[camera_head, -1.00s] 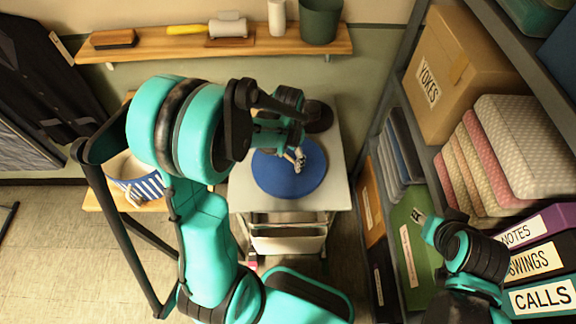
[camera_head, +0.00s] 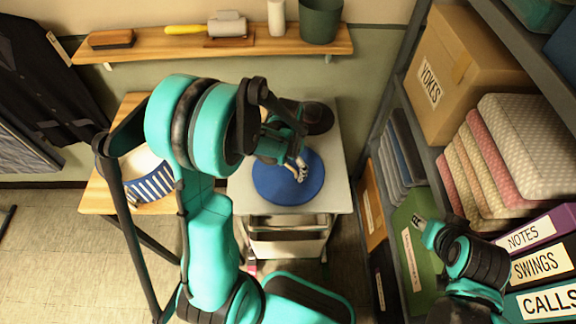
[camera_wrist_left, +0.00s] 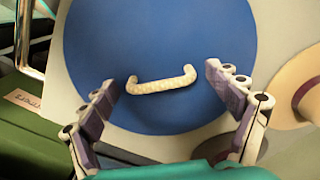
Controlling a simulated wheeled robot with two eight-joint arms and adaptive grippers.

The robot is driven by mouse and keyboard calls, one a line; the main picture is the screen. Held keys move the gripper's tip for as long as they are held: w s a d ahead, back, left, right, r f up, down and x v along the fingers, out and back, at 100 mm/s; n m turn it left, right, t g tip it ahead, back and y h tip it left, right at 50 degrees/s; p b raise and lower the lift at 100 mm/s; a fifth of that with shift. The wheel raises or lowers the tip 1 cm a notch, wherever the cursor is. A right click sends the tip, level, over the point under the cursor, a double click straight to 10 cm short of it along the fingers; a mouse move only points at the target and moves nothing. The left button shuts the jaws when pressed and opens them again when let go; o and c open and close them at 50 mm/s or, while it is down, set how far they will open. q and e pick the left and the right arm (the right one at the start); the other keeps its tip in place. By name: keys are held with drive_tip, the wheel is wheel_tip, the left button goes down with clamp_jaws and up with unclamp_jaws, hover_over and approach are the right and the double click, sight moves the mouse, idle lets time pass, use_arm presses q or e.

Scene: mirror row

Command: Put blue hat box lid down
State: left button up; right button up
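The blue hat box lid (camera_head: 275,190) is a round disc lying flat on the pale top of a small cart (camera_head: 335,195). In the left wrist view the lid (camera_wrist_left: 160,45) fills the middle, with a cream curved handle (camera_wrist_left: 160,86) on it. My left gripper (camera_head: 298,170) is over the lid. In the wrist view its fingers (camera_wrist_left: 167,95) are spread on both sides of the handle, with gaps at both ends. The blue-and-white striped hat box (camera_head: 152,187) stands open on a wooden stand, partly behind my arm. My right gripper (camera_head: 421,224) is by the shelf; its fingers are too small to judge.
A black hat (camera_head: 318,117) sits at the back of the cart. A tan hat with a dark band (camera_wrist_left: 305,85) shows in the wrist view. A shelf unit with cartons and binders (camera_head: 540,262) stands close on the right. A wall shelf (camera_head: 215,47) runs behind.

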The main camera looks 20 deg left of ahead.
use_arm(q)
drive_tip(key=shift+r+p, duration=0.3)
wheel_tip(320, 180, up, 12)
drive_tip(key=f+p, duration=0.1)
drive_tip(key=p, duration=0.3)
drive_tip(key=s+d+r+n+t, duration=0.3)
drive_tip(key=s+d+r+t, duration=0.1)
drive_tip(key=s+r+t, duration=0.3)
drive_tip(key=s+r, duration=0.2)
drive_tip(key=s, duration=0.1)
drive_tip(key=shift+s+d+r+n, duration=0.2)
drive_tip(key=shift+s+r+n, duration=0.1)
drive_tip(key=shift+n, duration=0.1)
wheel_tip(320, 180, down, 4)
drive_tip(key=b, duration=0.3)
drive_tip(key=shift+r+b, duration=0.25)
drive_tip(key=shift+b, duration=0.1)
